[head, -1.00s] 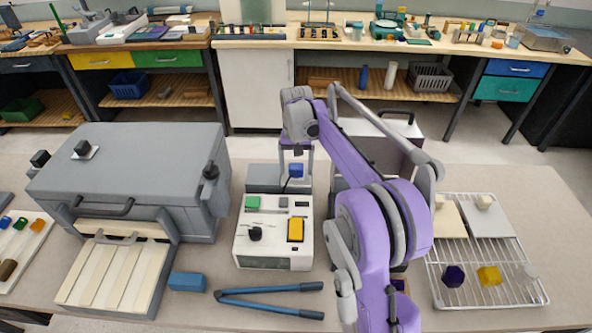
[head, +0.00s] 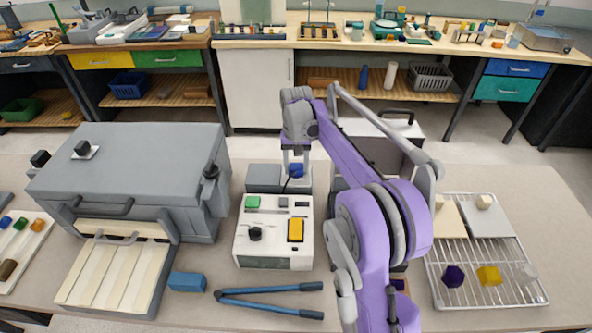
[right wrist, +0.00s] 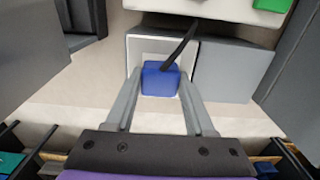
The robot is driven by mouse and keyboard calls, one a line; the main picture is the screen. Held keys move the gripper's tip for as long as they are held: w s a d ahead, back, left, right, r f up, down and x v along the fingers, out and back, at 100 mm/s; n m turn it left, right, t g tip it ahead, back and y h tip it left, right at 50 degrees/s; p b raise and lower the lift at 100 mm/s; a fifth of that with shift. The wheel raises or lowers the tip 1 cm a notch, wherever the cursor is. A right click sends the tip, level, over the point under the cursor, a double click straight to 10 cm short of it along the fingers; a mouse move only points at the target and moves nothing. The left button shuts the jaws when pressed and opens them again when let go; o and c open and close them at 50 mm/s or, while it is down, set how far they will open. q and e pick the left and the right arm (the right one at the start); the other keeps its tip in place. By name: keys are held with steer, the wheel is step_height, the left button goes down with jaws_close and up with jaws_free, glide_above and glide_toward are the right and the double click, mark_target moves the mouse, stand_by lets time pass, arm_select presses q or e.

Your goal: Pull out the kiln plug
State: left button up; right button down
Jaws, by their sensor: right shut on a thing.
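The kiln plug is a blue block (head: 296,171) with a black cable, at the grey box behind the white control unit. It also shows in the right wrist view (right wrist: 160,80), with the cable rising from it toward the control unit. My right gripper (head: 294,166) points down and is shut on the blue plug, one finger on each side. In the right wrist view a pale square plate lies under and around the plug; I cannot tell whether the plug is still seated. My left gripper is not in view.
The white control unit (head: 274,246) with green and yellow buttons stands in front. The grey kiln (head: 130,165) is at left, a grey case (head: 385,150) at right. Blue-handled tongs (head: 270,301) lie in front. A wire rack (head: 490,255) is at far right.

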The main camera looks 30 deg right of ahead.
mark_target(296, 166)
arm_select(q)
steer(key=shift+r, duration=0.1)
arm_select(e)
steer(key=shift+r, duration=0.2)
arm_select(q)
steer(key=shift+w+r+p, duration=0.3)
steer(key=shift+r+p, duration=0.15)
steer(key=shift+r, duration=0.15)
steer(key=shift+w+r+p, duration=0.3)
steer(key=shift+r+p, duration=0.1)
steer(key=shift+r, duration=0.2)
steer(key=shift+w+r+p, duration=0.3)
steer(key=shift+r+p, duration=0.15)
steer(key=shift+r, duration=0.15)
arm_select(e)
steer(key=shift+r, duration=2.85)
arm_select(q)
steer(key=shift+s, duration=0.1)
